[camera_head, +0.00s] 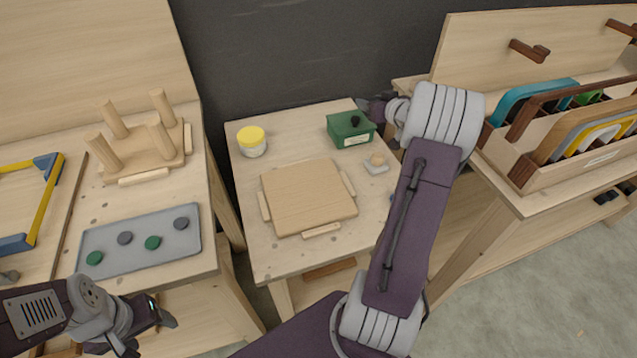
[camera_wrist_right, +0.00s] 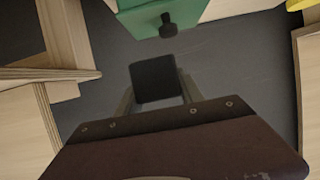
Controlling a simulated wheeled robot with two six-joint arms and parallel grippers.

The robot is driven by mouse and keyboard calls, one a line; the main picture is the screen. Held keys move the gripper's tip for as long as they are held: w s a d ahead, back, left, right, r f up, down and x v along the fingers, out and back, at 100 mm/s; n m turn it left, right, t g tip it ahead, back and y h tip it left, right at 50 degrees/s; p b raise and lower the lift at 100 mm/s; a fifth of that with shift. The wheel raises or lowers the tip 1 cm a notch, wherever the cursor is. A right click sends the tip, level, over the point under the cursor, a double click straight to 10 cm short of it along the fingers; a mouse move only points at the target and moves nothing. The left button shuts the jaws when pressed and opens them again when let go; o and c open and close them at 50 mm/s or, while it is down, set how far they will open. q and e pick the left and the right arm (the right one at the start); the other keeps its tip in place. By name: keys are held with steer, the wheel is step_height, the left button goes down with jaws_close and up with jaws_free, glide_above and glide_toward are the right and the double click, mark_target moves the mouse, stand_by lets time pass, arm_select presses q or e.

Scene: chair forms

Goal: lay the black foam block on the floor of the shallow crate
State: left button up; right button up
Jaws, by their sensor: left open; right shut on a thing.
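My right gripper (camera_head: 370,106) is beyond the back right corner of the middle table, near the green box (camera_head: 350,130). In the right wrist view it is shut on the black foam block (camera_wrist_right: 153,80), a small dark square between its two fingers. The block is clear of any surface there, with dark grey behind it. In the head view I cannot make the block out clearly. My left gripper (camera_head: 150,330) is open and empty at the lower left, in front of the left table. I cannot identify a shallow crate in either view.
The middle table holds a wooden board (camera_head: 308,197) between strips, a yellow-lidded jar (camera_head: 252,141) and a small knobbed piece (camera_head: 376,163). The left table has a grey tray (camera_head: 140,258) with discs and a pegged stand (camera_head: 150,165). A slotted rack (camera_head: 525,172) stands right.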

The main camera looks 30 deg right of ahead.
steer(key=s+d+f, duration=0.1)
steer(key=s+f+b, duration=0.1)
steer(key=shift+d+f, duration=0.4)
steer(key=a+f+b, duration=0.2)
steer(key=a, duration=0.1)
steer(key=a+f+b, duration=0.2)
steer(key=a+b, duration=0.1)
steer(key=a, duration=0.1)
steer(key=a+f+b, duration=0.2)
steer(key=a+b, duration=0.1)
steer(key=a, duration=0.1)
steer(key=shift+w+f, duration=0.1)
steer(key=shift+f, duration=0.15)
steer(key=shift+a, duration=0.15)
step_height(320, 180, down, 4)
steer(key=b, duration=0.2)
steer(key=shift+f+b, duration=0.15)
steer(key=shift+b, duration=0.2)
steer(key=shift+r, duration=0.2)
arm_select(q)
step_height(320, 180, down, 12)
steer(key=shift+f, duration=0.25)
arm_select(e)
steer(key=shift+f, duration=0.15)
steer(key=o, duration=1)
